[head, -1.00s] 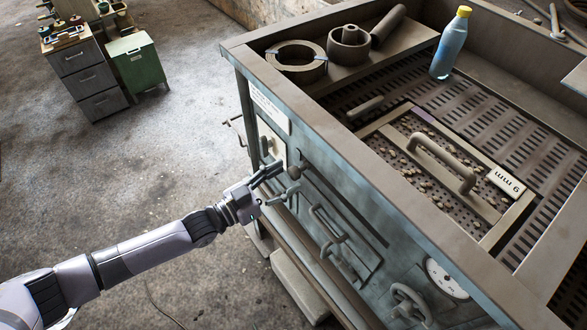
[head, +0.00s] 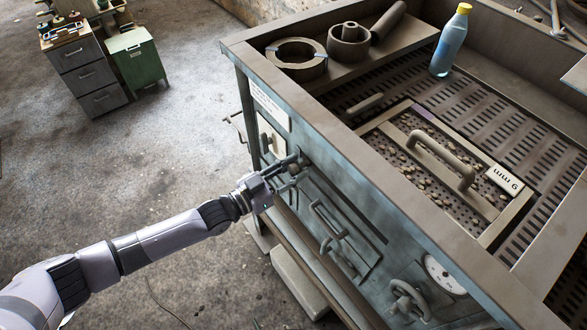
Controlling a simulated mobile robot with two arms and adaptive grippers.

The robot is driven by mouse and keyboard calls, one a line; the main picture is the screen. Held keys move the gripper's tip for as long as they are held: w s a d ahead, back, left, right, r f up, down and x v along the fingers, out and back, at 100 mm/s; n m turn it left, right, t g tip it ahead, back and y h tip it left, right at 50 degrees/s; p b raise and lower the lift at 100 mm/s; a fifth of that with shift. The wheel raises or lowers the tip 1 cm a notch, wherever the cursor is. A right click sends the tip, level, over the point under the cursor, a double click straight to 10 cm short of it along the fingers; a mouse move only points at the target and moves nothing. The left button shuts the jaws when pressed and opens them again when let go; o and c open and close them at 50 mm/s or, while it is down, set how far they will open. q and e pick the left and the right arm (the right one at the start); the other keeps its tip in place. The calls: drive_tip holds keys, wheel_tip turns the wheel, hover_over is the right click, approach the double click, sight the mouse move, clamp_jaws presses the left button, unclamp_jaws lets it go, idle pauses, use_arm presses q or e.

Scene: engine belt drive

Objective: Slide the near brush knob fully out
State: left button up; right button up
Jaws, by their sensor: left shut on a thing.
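The machine's front panel (head: 318,192) carries a small dark round brush knob (head: 303,161) near its upper left part. My left gripper (head: 295,165) reaches it from the left and is shut on it, with the fingers covering much of the knob. How far the knob stands out from the panel is hard to tell. My right gripper is not in view.
Right of the knob are a bar handle (head: 328,222) and a handwheel (head: 408,300) beside a round gauge (head: 444,274). On top are a bottle (head: 450,42), rings and a sieve tray with a handle (head: 440,160).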

use_arm(q)
clamp_jaws()
idle(0.3)
